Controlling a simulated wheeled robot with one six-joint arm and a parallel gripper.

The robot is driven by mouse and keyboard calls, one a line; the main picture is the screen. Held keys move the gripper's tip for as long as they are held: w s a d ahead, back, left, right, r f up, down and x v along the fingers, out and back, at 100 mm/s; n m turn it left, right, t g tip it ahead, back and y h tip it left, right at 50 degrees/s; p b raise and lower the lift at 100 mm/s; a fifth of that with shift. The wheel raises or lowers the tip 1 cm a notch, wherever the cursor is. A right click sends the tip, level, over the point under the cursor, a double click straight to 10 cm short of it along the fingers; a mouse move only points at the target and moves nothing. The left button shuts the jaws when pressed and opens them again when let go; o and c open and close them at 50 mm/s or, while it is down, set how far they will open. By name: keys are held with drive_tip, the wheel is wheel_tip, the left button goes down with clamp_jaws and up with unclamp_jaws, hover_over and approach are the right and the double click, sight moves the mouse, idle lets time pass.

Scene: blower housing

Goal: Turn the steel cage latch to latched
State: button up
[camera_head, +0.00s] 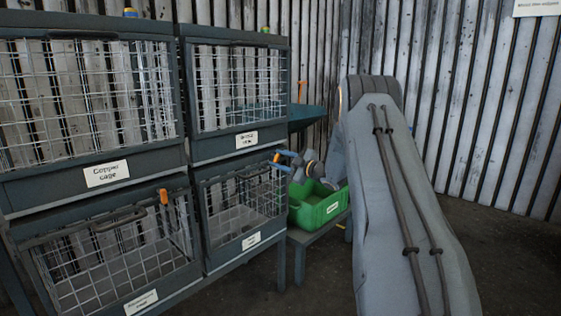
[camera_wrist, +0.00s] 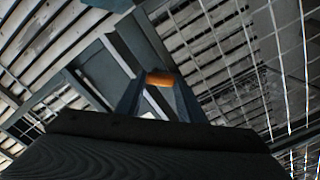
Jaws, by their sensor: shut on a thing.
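The lower right cage (camera_head: 240,205) is a wire-fronted bin with a small label too blurred to read; I take it to be the steel cage. Its orange latch handle (camera_head: 277,158) shows at the cage's upper right corner. My gripper (camera_head: 284,155) is at that handle, coming in from the right. In the wrist view the orange handle (camera_wrist: 160,79) lies between the tips of my two fingers (camera_wrist: 158,86), and the gripper is shut on it. The fingers and the gripper body hide the latch's base and its catch.
The copper cage (camera_head: 105,174) and another cage (camera_head: 240,138) sit above. The lower left cage (camera_head: 110,255) has its own orange latch (camera_head: 164,196), standing upright. A green crate (camera_head: 320,208) with parts stands on a low bench, close below my arm. Dark floor is free at right.

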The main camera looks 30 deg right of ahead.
drive_tip(key=n+b, duration=0.1)
drive_tip(key=n, duration=0.1)
drive_tip(key=n+b, duration=0.1)
drive_tip(key=n, duration=0.2)
drive_tip(key=d+n+b, duration=0.1)
drive_tip(key=n, duration=0.1)
drive_tip(key=shift+f+n, duration=0.3)
drive_tip(key=shift+n, duration=0.1)
idle(0.4)
drive_tip(key=o, duration=1.1)
drive_tip(key=shift+d, duration=0.1)
drive_tip(key=shift+c, duration=0.2)
drive_tip(key=p+v, duration=0.1)
drive_tip(key=v, duration=0.6)
drive_tip(key=shift+s+n, duration=0.3)
drive_tip(key=shift+s, duration=0.05)
drive_tip(key=shift+a+r, duration=0.15)
drive_tip(key=shift+a, duration=0.15)
